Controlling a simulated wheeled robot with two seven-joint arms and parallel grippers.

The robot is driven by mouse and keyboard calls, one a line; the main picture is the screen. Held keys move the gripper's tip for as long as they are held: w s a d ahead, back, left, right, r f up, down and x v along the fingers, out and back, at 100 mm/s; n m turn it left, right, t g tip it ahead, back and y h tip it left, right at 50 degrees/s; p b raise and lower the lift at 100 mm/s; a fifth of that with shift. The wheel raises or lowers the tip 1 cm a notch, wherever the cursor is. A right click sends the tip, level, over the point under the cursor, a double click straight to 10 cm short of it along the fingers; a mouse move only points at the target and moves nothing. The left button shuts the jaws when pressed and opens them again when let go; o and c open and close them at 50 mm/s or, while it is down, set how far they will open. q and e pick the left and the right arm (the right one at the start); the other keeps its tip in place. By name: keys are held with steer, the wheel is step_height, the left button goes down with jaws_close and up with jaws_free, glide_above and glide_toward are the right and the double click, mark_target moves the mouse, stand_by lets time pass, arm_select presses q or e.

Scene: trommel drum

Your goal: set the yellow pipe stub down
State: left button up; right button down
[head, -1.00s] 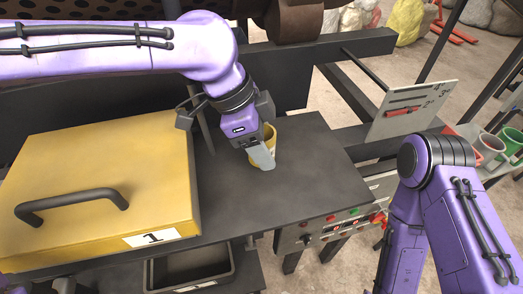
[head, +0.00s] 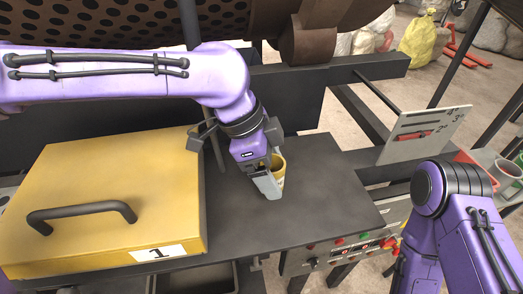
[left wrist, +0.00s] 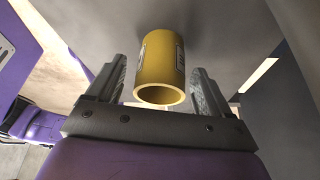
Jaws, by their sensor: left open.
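The yellow pipe stub (head: 280,174) stands upright on the dark tabletop (head: 325,205), right of the yellow box lid. A pale label shows on its side in the left wrist view (left wrist: 155,68). My left gripper (head: 275,183) is open around the stub, one finger on the near side, the far finger mostly hidden in the head view. In the left wrist view the stub sits between the two fingers with a gap on each side. My right arm shows at the right edge of the head view; its gripper is out of frame.
The yellow lid (head: 110,195) with a black handle and a "1" label lies left. A control panel (head: 345,250) is below the table's front edge. A slanted sign plate (head: 425,135) stands right. The drum (head: 120,20) is behind. Tabletop right of the stub is clear.

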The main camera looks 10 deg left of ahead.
arm_select(q)
steer(key=v, duration=1)
steer(key=shift+r+b, duration=0.3)
steer(key=shift+s+a, duration=0.15)
